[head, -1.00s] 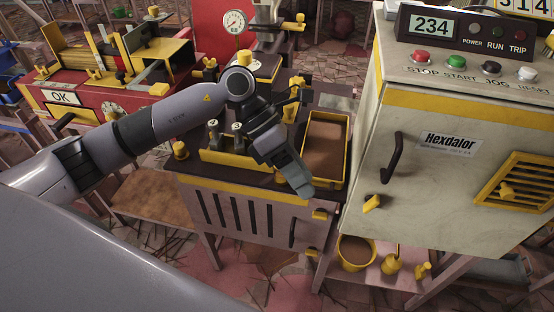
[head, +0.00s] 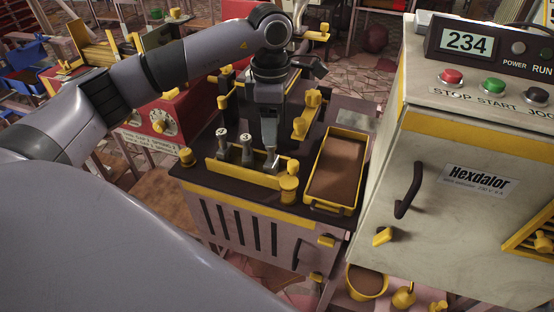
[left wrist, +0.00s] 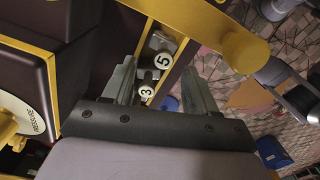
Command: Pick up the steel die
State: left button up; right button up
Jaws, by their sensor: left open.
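Two steel dies with numbered white caps stand upright in a yellow rack (head: 238,175) on the machine top. One die (head: 222,146) is marked 5 and the other (head: 246,150) is marked 3. They also show in the left wrist view, the 5 (left wrist: 163,62) farther off and the 3 (left wrist: 146,91) nearer, in line with the gap between the fingers. My left gripper (head: 270,158) points down at the right end of the rack, just right of the 3 die. It is open (left wrist: 160,68) and holds nothing. Its fingers hide part of the rack. My right gripper is out of view.
A yellow-rimmed tray (head: 317,203) of brown material lies right of the rack. A yellow knob (head: 289,190) stands at the rack's front right. The grey Hexdalor cabinet (head: 455,220) rises at the right. A gauge labelled pressure (left wrist: 22,120) is at left in the wrist view.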

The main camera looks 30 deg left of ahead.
aim_at(271, 159)
pick_arm(q)
jog(key=f, duration=0.6)
jog(key=shift+s, duration=0.3)
jog(key=shift+r, duration=0.1)
grip_shut()
dwell(0.9)
